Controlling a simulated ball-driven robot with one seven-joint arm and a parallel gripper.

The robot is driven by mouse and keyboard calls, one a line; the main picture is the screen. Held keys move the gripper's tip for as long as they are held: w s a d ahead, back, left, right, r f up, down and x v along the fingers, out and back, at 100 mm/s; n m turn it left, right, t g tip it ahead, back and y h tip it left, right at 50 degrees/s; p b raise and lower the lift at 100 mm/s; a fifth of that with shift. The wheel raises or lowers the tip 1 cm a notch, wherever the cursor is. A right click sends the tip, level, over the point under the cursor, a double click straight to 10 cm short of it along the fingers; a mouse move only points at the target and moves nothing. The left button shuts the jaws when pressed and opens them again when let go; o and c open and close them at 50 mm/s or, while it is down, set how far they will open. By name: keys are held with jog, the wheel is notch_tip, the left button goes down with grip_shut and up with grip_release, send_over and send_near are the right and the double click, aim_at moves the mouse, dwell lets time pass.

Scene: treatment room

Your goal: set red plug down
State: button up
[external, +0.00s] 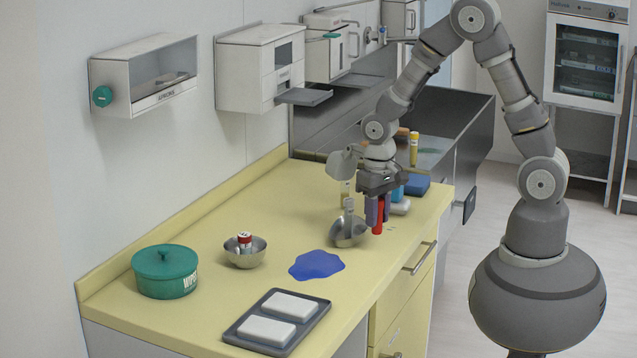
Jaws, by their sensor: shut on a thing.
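The red plug (378,219) is upright between the fingers of my gripper (376,212). My gripper points down and is shut on it, above the right part of the yellow counter (205,250), close to the front edge. The plug's lower end is at or just above the counter top; I cannot tell if it touches. Its upper part is hidden by the fingers.
A metal bowl (347,232) stands just left of the plug. Blue (417,185) and white items stand behind the gripper. A blue puddle shape (316,264), another bowl (245,260), a green tub (164,280) and a grey tray (314,316) lie further left.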

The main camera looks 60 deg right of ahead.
jog(key=shift+m, duration=0.3)
jog(key=w+b, duration=0.1)
jog(key=w, duration=0.4)
jog(key=w+f+b, duration=0.1)
jog(key=w, duration=0.4)
jog(key=w+f+b, duration=0.1)
jog(key=w, duration=0.4)
jog(key=shift+a, duration=0.3)
jog(key=shift+f+b, duration=0.95)
jog(key=shift+f, duration=0.75)
jog(key=shift+f, duration=0.15)
jog(key=o, duration=0.7)
notch_tip(320, 180, up, 12)
jog(key=p, duration=0.4)
jog(key=shift+r, duration=0.2)
jog(key=shift+w, duration=0.1)
